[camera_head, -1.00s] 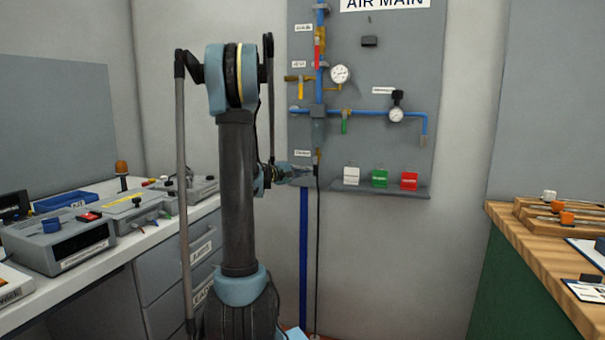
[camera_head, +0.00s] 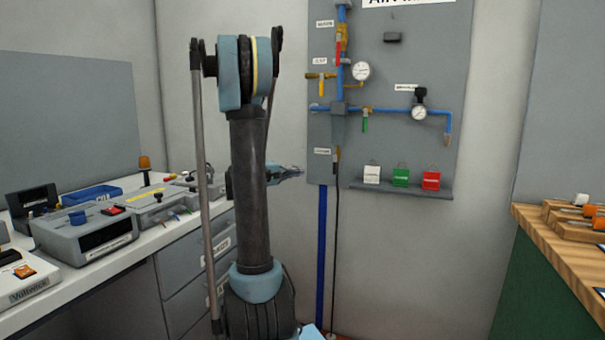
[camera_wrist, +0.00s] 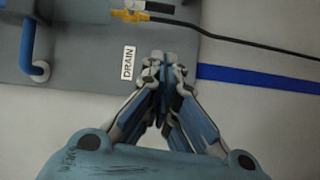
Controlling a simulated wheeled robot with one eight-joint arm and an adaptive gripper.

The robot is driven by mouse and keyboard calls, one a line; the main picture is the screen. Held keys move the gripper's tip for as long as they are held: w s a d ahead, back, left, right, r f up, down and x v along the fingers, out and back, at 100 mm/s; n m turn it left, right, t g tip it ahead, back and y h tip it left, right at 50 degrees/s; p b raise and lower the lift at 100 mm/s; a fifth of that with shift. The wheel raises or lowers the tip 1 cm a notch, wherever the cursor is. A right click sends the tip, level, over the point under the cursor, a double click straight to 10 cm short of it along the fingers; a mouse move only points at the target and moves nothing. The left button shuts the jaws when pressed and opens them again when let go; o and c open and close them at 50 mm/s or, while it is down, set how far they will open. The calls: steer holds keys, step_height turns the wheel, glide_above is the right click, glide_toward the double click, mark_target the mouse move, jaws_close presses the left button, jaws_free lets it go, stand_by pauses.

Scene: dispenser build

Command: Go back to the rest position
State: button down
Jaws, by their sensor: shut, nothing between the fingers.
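My gripper (camera_head: 291,171) shows in the head view behind my arm, just left of the lower part of the grey air panel (camera_head: 384,153). In the wrist view my gripper (camera_wrist: 162,72) has its fingertips together and holds nothing. The fingertips are in front of the panel's lower edge, beside the DRAIN label (camera_wrist: 128,63). In the head view my arm hides part of its own forearm and part of the wall behind.
A blue pipe (camera_head: 322,240) and a black cable (camera_head: 336,250) run down below the panel. A bench with devices (camera_head: 85,235) stands at left, a wooden-topped bench (camera_head: 565,240) at right. Open wall lies between.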

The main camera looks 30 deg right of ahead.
steer(key=shift+s+a, duration=0.1)
steer(key=shift+a, duration=0.3)
steer(key=s+a+f+y, duration=0.5)
steer(key=s+a+f, duration=0.1)
steer(key=s+a, duration=0.4)
steer(key=s+a+f+y, duration=0.6)
steer(key=s+a+f, duration=0.1)
steer(key=s+a, duration=0.4)
steer(key=s+a+f+y, duration=0.6)
steer(key=s+a, duration=0.4)
steer(key=a, duration=0.2)
steer(key=shift+s+f, duration=0.35)
steer(key=shift+f, duration=0.4)
steer(key=shift+w+f, duration=0.2)
steer(key=shift+w, duration=0.25)
